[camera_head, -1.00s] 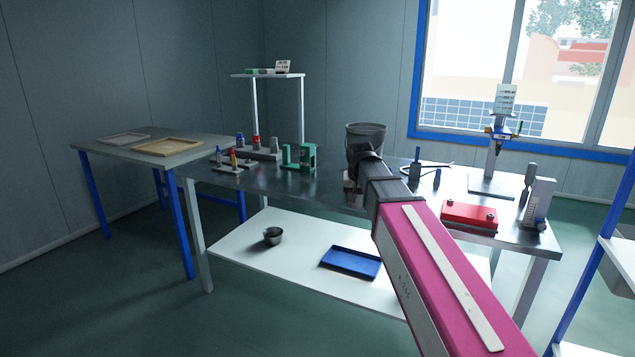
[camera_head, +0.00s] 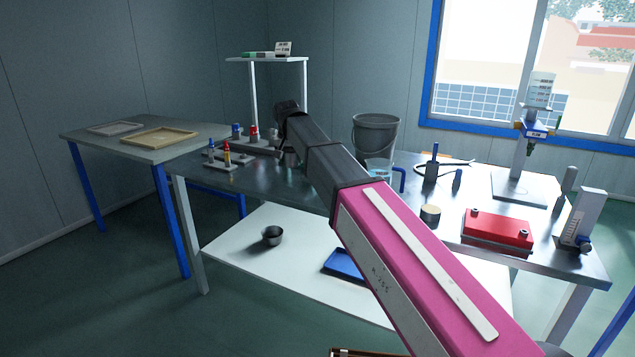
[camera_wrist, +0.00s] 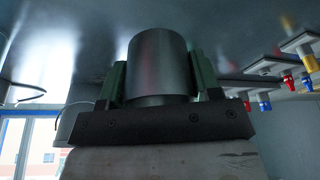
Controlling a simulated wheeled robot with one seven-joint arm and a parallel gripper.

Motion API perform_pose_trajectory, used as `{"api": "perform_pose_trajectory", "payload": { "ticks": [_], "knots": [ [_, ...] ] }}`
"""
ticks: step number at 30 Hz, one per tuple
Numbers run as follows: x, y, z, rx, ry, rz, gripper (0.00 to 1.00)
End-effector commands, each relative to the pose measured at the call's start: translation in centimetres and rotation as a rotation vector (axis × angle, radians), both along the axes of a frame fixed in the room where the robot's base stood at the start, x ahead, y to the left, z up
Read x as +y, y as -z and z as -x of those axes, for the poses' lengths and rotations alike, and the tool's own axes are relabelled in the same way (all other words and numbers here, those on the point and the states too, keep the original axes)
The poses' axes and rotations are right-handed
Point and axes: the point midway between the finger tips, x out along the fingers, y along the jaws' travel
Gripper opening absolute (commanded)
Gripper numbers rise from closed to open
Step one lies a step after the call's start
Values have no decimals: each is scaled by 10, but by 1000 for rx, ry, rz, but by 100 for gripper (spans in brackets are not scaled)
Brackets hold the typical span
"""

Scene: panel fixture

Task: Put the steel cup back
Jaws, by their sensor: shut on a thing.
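The steel cup (camera_wrist: 158,65) is a plain grey cylinder between the two greenish fingers of my gripper (camera_wrist: 160,85) in the wrist view. My gripper is shut on it. In the head view my gripper (camera_head: 290,150) is over the back left part of the dark metal table (camera_head: 330,197), near the peg blocks, with the cup (camera_head: 290,158) low under the wrist. My arm hides part of the cup and the table around it. I cannot tell whether the cup touches the table.
Two blocks with coloured pegs (camera_head: 227,160) (camera_head: 253,140) stand left of my gripper. A grey bucket (camera_head: 376,135), a short round tin (camera_head: 430,214) and a red box (camera_head: 497,230) stand to the right. A dark bowl (camera_head: 272,235) and blue tray (camera_head: 345,264) lie on the lower shelf.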

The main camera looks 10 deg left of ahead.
Motion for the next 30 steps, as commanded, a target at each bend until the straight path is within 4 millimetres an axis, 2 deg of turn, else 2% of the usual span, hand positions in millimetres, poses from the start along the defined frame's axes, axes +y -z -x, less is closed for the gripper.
{"api": "perform_pose_trajectory", "payload": {
  "ticks": [3, 12, 20, 30],
  "knots": [
    [-25, 16, -9, 0, 3, 0, 32],
    [-73, 48, -31, 0, 1, 0, 32],
    [-86, 59, -37, 0, 0, -1, 32],
    [-86, 95, -36, 0, -1, 0, 32]
  ]
}}
